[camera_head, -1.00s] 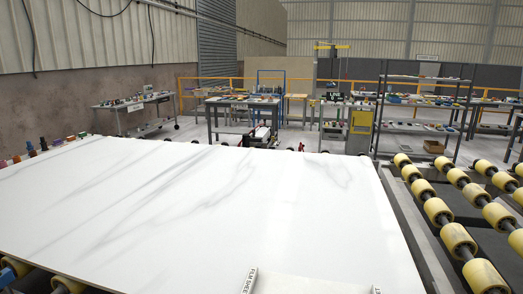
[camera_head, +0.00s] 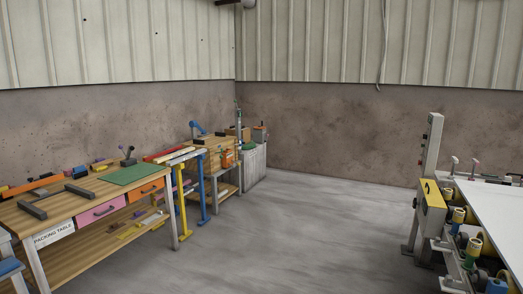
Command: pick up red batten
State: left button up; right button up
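A long thin red piece (camera_head: 163,154), which looks like the red batten, lies at the far right end of the wooden packing table (camera_head: 75,210), beside a pale bar on a blue and yellow stand (camera_head: 187,200). It is small in the view, and I cannot tell exactly what it rests on. Neither of my grippers is in view.
The table also bears a green mat (camera_head: 131,173), dark grey bars (camera_head: 68,196) and several coloured blocks. Open concrete floor (camera_head: 300,230) lies in the middle. The white slab (camera_head: 495,205) on its roller line is at right.

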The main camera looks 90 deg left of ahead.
aim_at(151, 157)
jog(key=j+u, duration=0.3)
jog(key=u, duration=0.15)
jog(key=j+u, duration=0.7)
jog(key=u, duration=0.2)
jog(key=i+j+u, duration=0.1)
jog(key=j+u, duration=0.2)
jog(key=u, duration=0.15)
jog(key=i+j+u, duration=0.15)
jog(key=u, duration=0.3)
jog(key=i+j+u, duration=0.55)
jog(key=u, duration=0.2)
jog(key=i+j+u, duration=0.1)
jog(key=i+u, duration=0.4)
jog(key=i, duration=2.7)
